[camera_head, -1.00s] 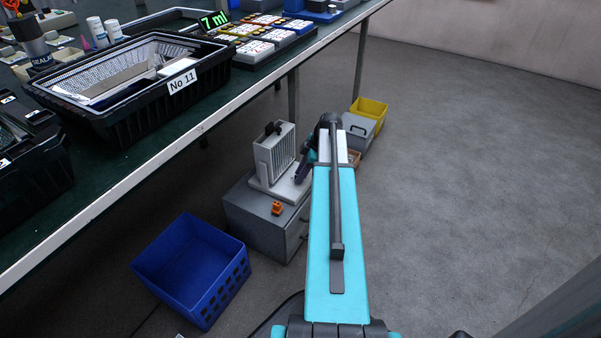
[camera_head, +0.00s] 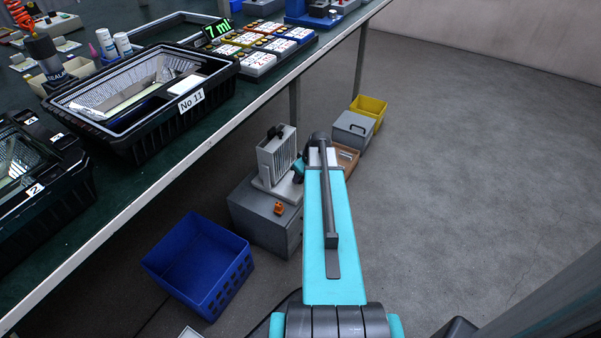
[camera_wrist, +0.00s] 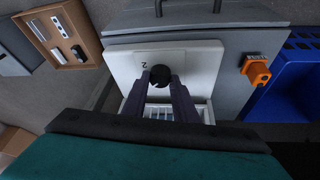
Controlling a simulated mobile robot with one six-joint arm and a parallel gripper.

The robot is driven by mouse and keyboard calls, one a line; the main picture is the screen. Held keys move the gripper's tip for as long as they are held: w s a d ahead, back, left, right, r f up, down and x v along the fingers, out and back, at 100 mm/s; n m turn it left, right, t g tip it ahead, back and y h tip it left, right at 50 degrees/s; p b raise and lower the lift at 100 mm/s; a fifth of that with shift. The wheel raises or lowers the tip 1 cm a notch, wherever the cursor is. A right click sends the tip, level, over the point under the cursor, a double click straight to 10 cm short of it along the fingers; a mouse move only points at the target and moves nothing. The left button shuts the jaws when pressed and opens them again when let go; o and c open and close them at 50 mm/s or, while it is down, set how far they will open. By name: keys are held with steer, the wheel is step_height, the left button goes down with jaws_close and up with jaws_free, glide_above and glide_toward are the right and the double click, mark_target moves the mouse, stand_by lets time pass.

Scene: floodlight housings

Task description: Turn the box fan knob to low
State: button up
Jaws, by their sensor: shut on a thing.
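The box fan (camera_head: 275,155) is a light grey slatted unit on a pale base plate, standing on a grey cabinet (camera_head: 256,215) beside the table. In the wrist view, the white base plate (camera_wrist: 190,60) carries a round black knob (camera_wrist: 159,75) with a "2" mark near it. My gripper (camera_wrist: 160,82) is shut on the black knob, one dark finger on each side. Part of the fan's slatted body (camera_wrist: 160,112) shows between and behind the fingers.
A blue crate (camera_head: 197,262) stands on the floor at the left. A brown tray (camera_head: 346,158), a grey box (camera_head: 352,131) and a yellow bin (camera_head: 370,108) stand behind. The floor at right is clear.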

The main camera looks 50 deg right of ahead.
steer(key=shift+m+h+p, duration=0.4)
steer(key=shift+m+p, duration=0.25)
steer(key=shift+m, duration=0.45)
steer(key=o, duration=1)
steer(key=shift+o, duration=0.2)
steer(key=p+v, duration=0.3)
steer(key=v, duration=1)
steer(key=shift+a+r+p, duration=0.2)
steer(key=shift+r+p, duration=0.15)
steer(key=shift+r, duration=0.05)
